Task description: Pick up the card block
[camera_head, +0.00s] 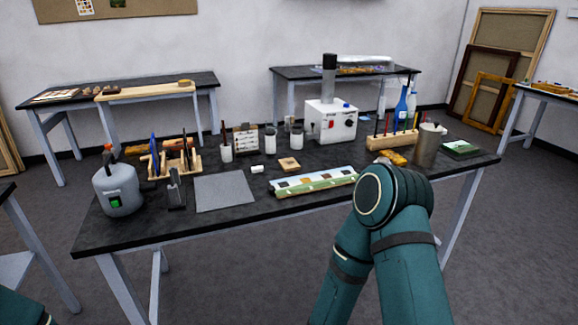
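I cannot tell for certain which thing is the card block. On the dark worktable (240,228), a small white block (257,169) lies near the middle. A tan square block with a darker centre (290,164) lies just right of it. A flat dark block with a green top (460,149) lies near the right end. My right arm rises in front of the table's right half, with its bent joint near the front edge; its gripper is not visible. Only a sliver of my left arm shows at the bottom left corner, without its gripper.
A grey sheet (224,192) and a long painted panel (314,182) lie along the front. A grey tank (118,188), wooden rack (175,158), white machine (331,122), blue bottle (401,108) and metal canister (427,146) stand around. Bare tabletop shows at the front left.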

